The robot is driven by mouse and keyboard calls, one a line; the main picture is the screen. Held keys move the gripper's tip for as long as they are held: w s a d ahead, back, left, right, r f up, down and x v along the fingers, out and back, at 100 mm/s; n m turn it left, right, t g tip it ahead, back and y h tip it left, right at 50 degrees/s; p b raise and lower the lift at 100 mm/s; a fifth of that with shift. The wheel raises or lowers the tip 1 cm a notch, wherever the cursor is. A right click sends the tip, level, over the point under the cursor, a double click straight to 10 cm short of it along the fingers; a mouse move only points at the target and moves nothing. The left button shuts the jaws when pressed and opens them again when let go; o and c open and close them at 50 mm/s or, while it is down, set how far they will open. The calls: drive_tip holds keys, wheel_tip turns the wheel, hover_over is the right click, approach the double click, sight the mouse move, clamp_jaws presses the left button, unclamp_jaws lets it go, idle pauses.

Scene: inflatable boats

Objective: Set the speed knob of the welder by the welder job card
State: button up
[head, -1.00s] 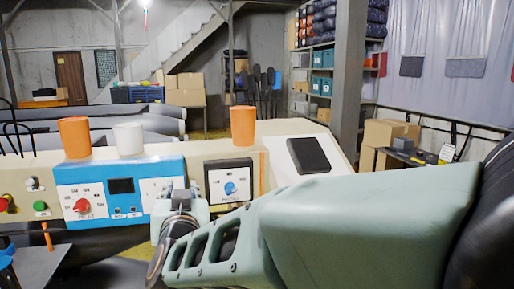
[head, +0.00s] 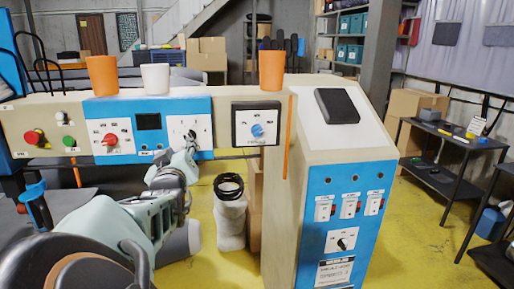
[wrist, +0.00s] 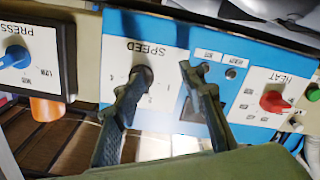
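The welder's blue panel (head: 148,101) is at the left of the head view, with a red heat knob (head: 110,139) and a white speed plate (head: 200,127). In the wrist view, upside down, the SPEED plate (wrist: 165,54) has a dark knob (wrist: 143,73). My gripper (wrist: 166,68) is open in front of this plate. Its left fingertip overlaps the knob, so the pointer is hard to read. Contact cannot be told. My gripper also shows before the plate in the head view (head: 190,148). I cannot identify the welder job card for sure.
A pressure plate with a blue knob (head: 257,130) is right of the speed plate. Two orange cups (head: 102,75) and a white cup (head: 155,77) stand on top. A blue-fronted cabinet (head: 345,215) stands right. A small white card (head: 476,126) is on the right table, unreadable.

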drive_tip(key=shift+w+d+r, duration=0.95)
drive_tip(key=shift+w+r, duration=0.1)
drive_tip(key=shift+o, duration=0.2)
drive_tip(key=shift+s+a, duration=0.2)
drive_tip(key=shift+d, duration=0.1)
clamp_jaws()
